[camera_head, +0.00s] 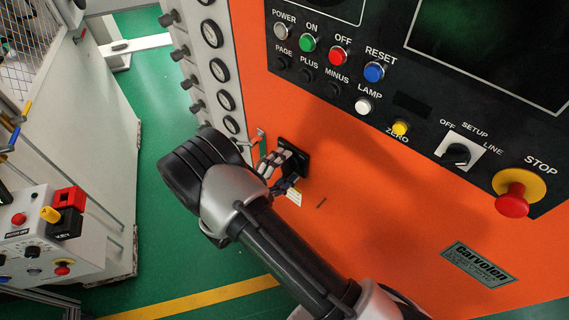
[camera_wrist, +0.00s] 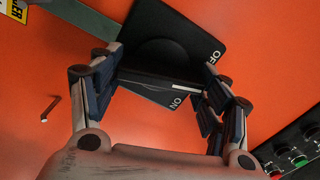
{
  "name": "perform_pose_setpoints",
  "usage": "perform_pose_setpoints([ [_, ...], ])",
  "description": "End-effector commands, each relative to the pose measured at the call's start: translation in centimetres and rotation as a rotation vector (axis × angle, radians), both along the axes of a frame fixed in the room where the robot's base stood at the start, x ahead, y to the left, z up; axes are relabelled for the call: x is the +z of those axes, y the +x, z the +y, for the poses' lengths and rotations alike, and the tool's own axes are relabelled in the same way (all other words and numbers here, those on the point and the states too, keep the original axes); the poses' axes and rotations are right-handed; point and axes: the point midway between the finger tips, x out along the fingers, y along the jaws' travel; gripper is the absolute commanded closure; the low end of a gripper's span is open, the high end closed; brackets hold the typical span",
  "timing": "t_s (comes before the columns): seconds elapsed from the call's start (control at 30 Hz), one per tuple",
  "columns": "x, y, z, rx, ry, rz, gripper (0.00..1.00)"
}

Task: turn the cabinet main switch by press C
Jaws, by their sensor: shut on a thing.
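The cabinet main switch is a black square plate marked OFF and ON on the orange cabinet front. It shows in the wrist view (camera_wrist: 178,30) and, partly behind my gripper, in the head view (camera_head: 297,152). My gripper (camera_wrist: 163,68) is shut on the dark handle of the switch, with one finger on each side. The handle's white line (camera_wrist: 187,86) lies near the ON mark, at the lower right. In the head view my gripper (camera_head: 279,165) reaches the switch from the left, and hides much of it.
The orange cabinet (camera_head: 380,215) carries a black button panel (camera_head: 405,85) and a red STOP button (camera_head: 512,200) at the right. Round gauges (camera_head: 220,70) line the white cabinet edge. A grey-white control box (camera_head: 25,265) stands at left over green floor (camera_head: 150,270).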

Motion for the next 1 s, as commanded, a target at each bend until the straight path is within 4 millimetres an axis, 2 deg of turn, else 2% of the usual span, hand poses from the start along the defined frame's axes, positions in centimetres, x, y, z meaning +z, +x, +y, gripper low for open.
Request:
perform_pose_setpoints([
  [0.5, 0.21, 0.06, 0.07, 0.0, -0.293, 0.254, 0.54],
  [1.0, 0.2, 0.1, 0.11, 0.0, -0.369, 0.321, 0.54],
])
